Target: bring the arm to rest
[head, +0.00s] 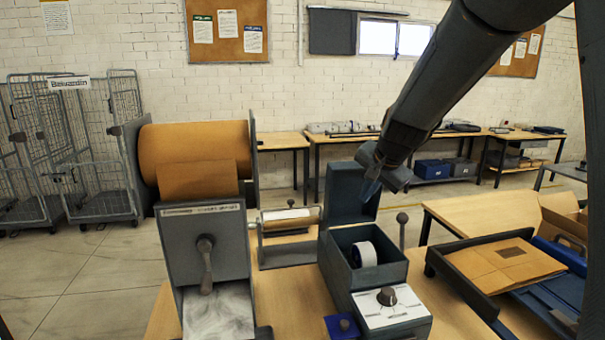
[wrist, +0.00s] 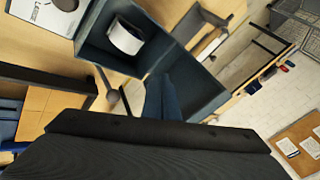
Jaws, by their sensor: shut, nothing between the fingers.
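My arm comes down from the upper right in the head view. My gripper (head: 370,188) hangs at its end, in front of the raised lid of a dark grey box (head: 342,282). The gripper is shut and empty, above and apart from the box's open compartment. A white tape roll (head: 365,254) sits in that compartment. The wrist view shows the same tape roll (wrist: 126,38) inside the box (wrist: 88,45). A dark housing fills the bottom of the wrist view and hides what lies below.
A dispenser with a brown paper roll (head: 195,148) stands left of the box. A control panel with a black knob (head: 387,296) is in front. A tray (head: 480,308) holding a flat brown carton (head: 505,262) is at the right. Wire cages (head: 105,185) stand far left.

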